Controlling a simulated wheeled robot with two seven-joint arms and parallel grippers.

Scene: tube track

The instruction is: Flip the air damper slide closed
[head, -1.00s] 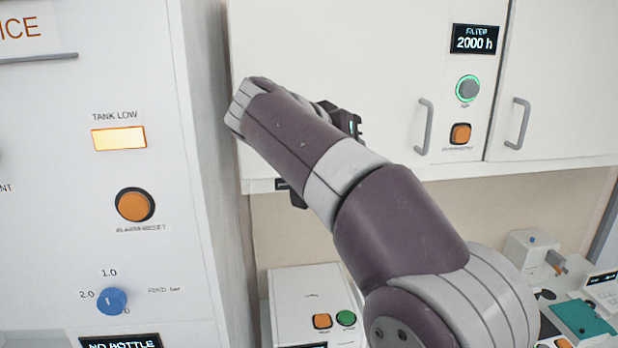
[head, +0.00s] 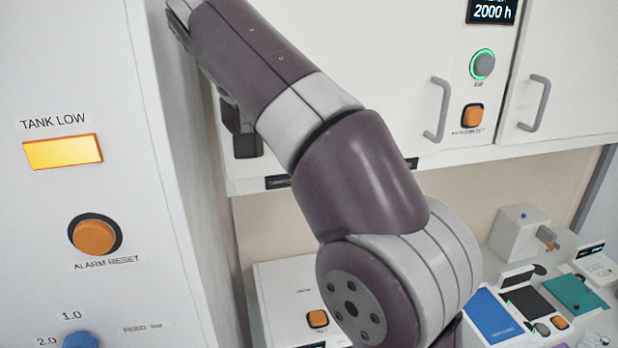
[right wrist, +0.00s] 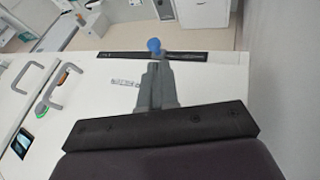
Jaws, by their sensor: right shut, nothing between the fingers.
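In the right wrist view a blue knob (right wrist: 154,45) stands at about the middle of a dark strip (right wrist: 190,56) along the edge of the white cabinet; I take it for the damper slide. Small lettering on the strip is unreadable. My right gripper (right wrist: 157,70) is shut and empty, its fingertips right by the knob; I cannot tell whether they touch it. In the head view my right arm crosses the picture and hides the knob and most of the strip. A short piece of dark strip (head: 278,182) shows on the cabinet's lower edge. My left gripper is not in view.
A tall white panel (head: 180,200) with a lit TANK LOW lamp (head: 63,151) and orange ALARM RESET button (head: 95,237) stands close left of my arm. Cabinet handles (head: 437,110) stick out at right. A counter with several devices lies below.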

